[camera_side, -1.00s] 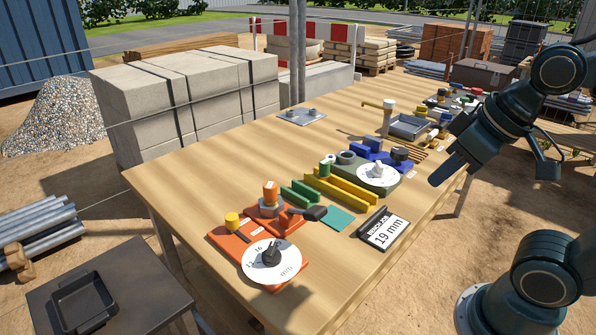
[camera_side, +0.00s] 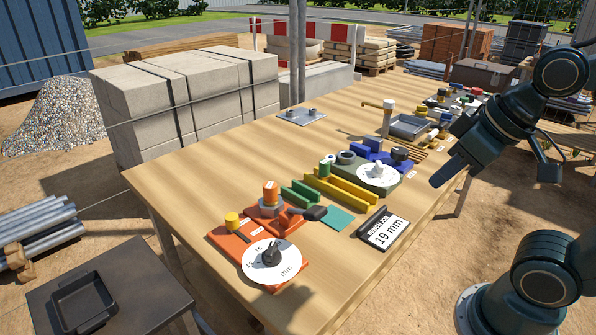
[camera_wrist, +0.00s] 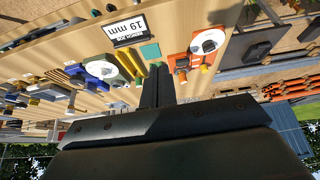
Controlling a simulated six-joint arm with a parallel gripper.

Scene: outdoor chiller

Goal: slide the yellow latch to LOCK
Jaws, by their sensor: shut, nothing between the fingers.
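A small yellow knob (camera_side: 232,220), which I take for the yellow latch, stands on the orange base plate (camera_side: 220,238) at the near left of the table. A dark slot shows beside it; the lettering is too small to read. In the wrist view the yellow knob (camera_wrist: 204,68) is small, on the edge of the orange plate (camera_wrist: 213,60). My gripper (camera_side: 440,178) is shut and empty above the right edge of the table, well apart from the latch. In the wrist view its fingers (camera_wrist: 157,75) are together, pointing toward the table.
The orange plate also carries a white dial (camera_side: 285,268), with an orange-topped post (camera_side: 271,190) beside it. Yellow rails (camera_side: 340,187), a green unit with a dial (camera_side: 377,184) and a "19 mm" display (camera_side: 384,230) stand between my gripper and the plate.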

